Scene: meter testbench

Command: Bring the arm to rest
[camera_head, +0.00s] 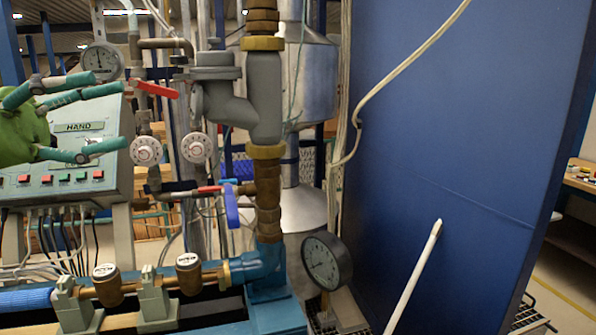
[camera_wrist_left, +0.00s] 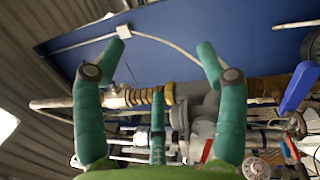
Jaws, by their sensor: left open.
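My left gripper (camera_head: 107,114) comes in from the left edge in the head view. It has a green palm and teal fingers, spread apart and empty. It hangs in front of the control panel marked HAND (camera_head: 85,160) and covers part of it. In the left wrist view my left gripper (camera_wrist_left: 160,60) shows its fingers wide apart, with pipes and a blue surface behind them. Nothing is between the fingers. No contact with the panel can be made out. My right gripper is not in view.
A pipe assembly (camera_head: 264,95) with red and blue handles stands right of the gripper. A round gauge (camera_head: 100,60) is behind it and a black gauge (camera_head: 326,261) is low in the middle. A large blue panel (camera_head: 460,130) fills the right side.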

